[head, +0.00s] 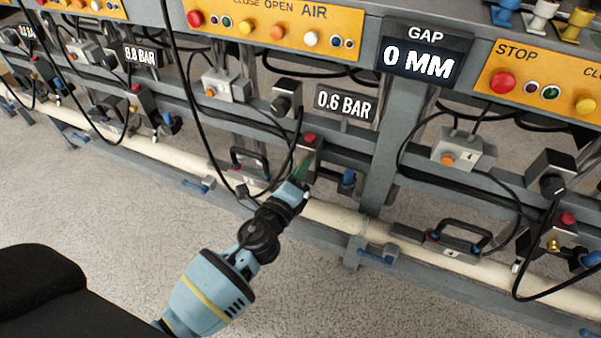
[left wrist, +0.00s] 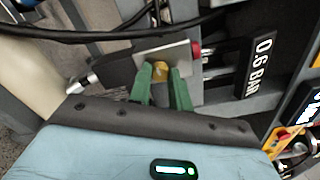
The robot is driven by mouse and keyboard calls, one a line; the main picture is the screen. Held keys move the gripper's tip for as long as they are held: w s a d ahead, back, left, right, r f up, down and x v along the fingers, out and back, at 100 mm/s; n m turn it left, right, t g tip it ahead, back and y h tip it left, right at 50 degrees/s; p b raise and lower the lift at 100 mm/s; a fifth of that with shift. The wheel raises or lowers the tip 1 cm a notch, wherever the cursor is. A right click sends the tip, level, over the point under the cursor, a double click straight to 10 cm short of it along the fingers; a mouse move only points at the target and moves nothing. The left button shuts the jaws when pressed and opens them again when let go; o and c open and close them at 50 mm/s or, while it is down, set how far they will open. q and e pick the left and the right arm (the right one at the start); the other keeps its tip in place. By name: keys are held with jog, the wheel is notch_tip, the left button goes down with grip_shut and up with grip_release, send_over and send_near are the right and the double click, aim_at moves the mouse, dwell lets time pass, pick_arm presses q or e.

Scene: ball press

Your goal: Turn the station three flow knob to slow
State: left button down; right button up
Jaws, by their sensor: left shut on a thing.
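The brass flow knob (left wrist: 160,71) shows in the left wrist view, in front of a pale metal plate (left wrist: 172,58). My left gripper (left wrist: 162,80) has its two green fingers on either side of the knob and is shut on it. In the head view my left gripper (head: 303,172) reaches up to the valve block under the 0.6 BAR display (head: 344,103), and it hides the knob there. A red button (head: 310,139) sits just above the fingers. The knob's slow and fast marks cannot be read. My right gripper is not in view.
A blue fitting (head: 347,180) stands just right of the fingers. Black cables (head: 190,90) loop down close to my left arm. A cream pipe (head: 335,218) runs below, with a black handle (head: 250,158) to the left. The GAP display (head: 427,60) reads 0 MM.

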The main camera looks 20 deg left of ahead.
pick_arm(q)
jog(key=n, duration=0.7)
jog(key=shift+n, duration=0.3)
dwell(0.3)
jog(key=c, duration=1.3)
grip_release()
jog(key=shift+c, duration=0.2)
jog(key=shift+o, duration=0.2)
